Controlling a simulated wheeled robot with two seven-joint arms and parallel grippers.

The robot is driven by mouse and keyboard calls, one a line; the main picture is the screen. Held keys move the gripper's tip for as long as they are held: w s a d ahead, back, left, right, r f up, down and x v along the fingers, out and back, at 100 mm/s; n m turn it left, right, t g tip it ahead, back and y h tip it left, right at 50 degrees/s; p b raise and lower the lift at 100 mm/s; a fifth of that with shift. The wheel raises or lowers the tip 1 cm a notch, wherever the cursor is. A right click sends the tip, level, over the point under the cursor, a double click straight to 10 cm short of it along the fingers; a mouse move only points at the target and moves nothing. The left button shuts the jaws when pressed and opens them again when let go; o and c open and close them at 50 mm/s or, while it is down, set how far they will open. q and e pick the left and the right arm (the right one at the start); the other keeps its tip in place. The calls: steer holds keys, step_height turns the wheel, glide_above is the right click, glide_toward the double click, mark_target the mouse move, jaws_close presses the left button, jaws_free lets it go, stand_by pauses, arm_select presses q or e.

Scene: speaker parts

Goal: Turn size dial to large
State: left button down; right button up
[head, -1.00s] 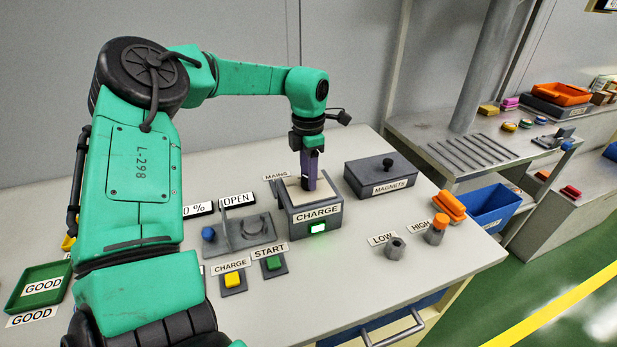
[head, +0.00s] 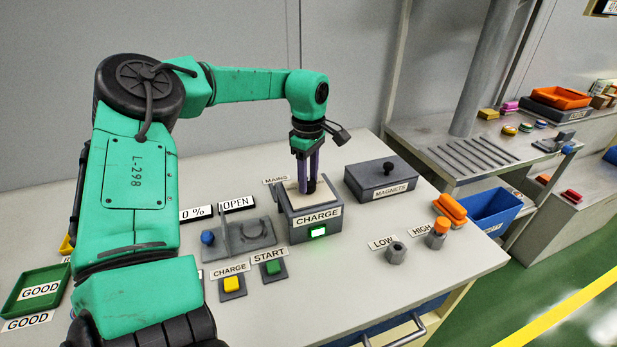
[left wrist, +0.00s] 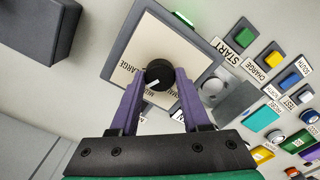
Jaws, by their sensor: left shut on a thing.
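The size dial is a black round knob (left wrist: 159,74) with a white pointer mark, on a cream plate (left wrist: 147,50) in the left wrist view. The plate carries a LARGE label (left wrist: 126,68) on its left; other labels are partly hidden by the fingers. The white mark points down and slightly left in that view, not squarely at LARGE. My left gripper (head: 308,190) reaches straight down onto the plate atop the CHARGE box (head: 316,219). Its purple fingers (left wrist: 158,82) are shut on the knob, one on each side. My right gripper is not in view.
A MAGNETS box (head: 380,181) stands right of the CHARGE box. A yellow button (head: 232,283), a green START button (head: 273,267) and LOW and HIGH posts (head: 396,252) are in front. A green GOOD tray (head: 38,287) sits at the left.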

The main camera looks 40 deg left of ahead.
mark_target(309, 182)
arm_select(q)
steer(key=m, duration=0.3)
steer(key=shift+w+r+m, duration=0.1)
steer(key=shift+r+m, duration=0.05)
steer(key=shift+m, duration=1.95)
steer(key=shift+c, duration=1.9)
jaws_free()
step_height(309, 182, up, 14)
steer(key=shift+r+p, duration=0.25)
steer(key=shift+p, duration=0.05)
